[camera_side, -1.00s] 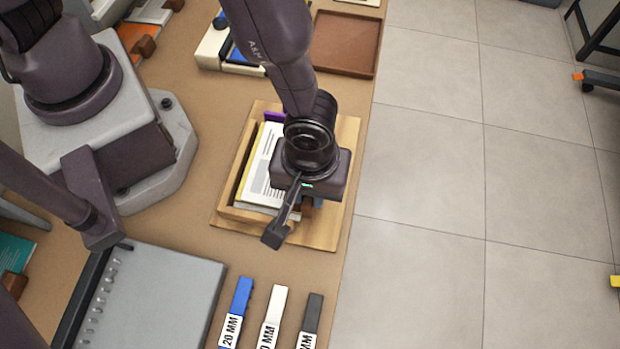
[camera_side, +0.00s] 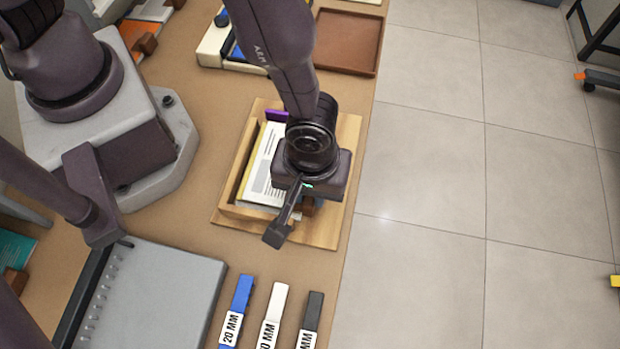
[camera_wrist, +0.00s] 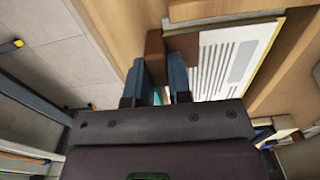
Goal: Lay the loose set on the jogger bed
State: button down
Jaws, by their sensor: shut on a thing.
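The loose set (camera_side: 266,165) is a stack with a printed white page on top, a yellow edge and a purple tab. It lies within the walls of the wooden jogger bed (camera_side: 229,211); whether it rests fully on the floor of the bed cannot be told. My gripper (camera_wrist: 162,72) is over the right side of the bed, its blue fingers shut on a brown block (camera_wrist: 155,48) at the set's edge. The printed page also shows in the wrist view (camera_wrist: 228,62). My wrist hides the right part of the set in the side view.
A brown tray (camera_side: 347,42) and a cream device with a blue part (camera_side: 212,46) stand behind the bed. A grey ring-bound panel (camera_side: 160,295) and blue, white and dark labelled strips (camera_side: 272,312) lie in front. The table's right edge runs close beside the bed.

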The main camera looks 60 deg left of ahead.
jog(key=c, duration=1)
grip_release()
jog(key=shift+o, duration=0.2)
notch_tip(320, 180, up, 13)
jog(key=s+a+r+m+t, duration=0.1)
jog(key=a+r+m, duration=0.3)
jog(key=a+r, duration=0.5)
jog(key=s+a+r+m+t, duration=0.1)
jog(key=a+r+m+t, duration=0.3)
jog(key=a+r, duration=0.6)
jog(key=a+m, duration=0.1)
jog(key=a, duration=0.5)
jog(key=shift+a+r+t, duration=0.15)
jog(key=shift+r+t, duration=0.1)
jog(key=shift+t, duration=0.05)
